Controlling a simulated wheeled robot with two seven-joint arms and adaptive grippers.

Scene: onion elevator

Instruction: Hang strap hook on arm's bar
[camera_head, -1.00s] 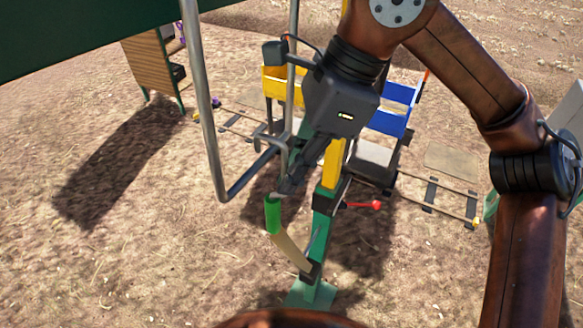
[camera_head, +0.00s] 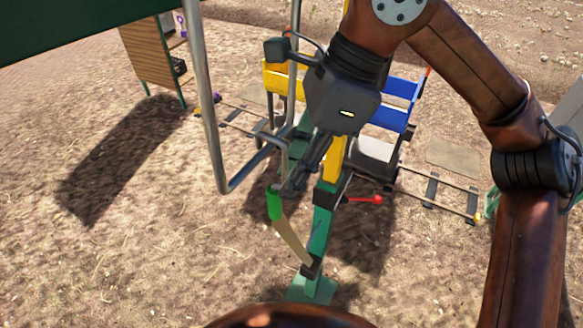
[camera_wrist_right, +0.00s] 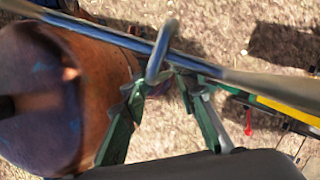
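The arm's bar (camera_head: 208,110) is a grey metal tube that hangs down at left of centre and bends across to the right in the head view. The bar also crosses the top of the right wrist view (camera_wrist_right: 110,36). The strap hook (camera_wrist_right: 162,48) is a grey curved rod lying across the bar in the wrist view; the head view does not show clearly how it sits. My right gripper (camera_wrist_right: 163,85) is just below the bar, its green fingers apart, with the hook's lower end near the left fingertip. It also shows in the head view (camera_head: 291,188). My left gripper is out of view.
A green post with a green foot (camera_head: 312,288) stands below my right gripper, beside a tan piece with a green end (camera_head: 274,204). A red-knobbed lever (camera_head: 372,199), a blue panel (camera_head: 390,117) and rails (camera_head: 440,190) lie right. Open ground is at left.

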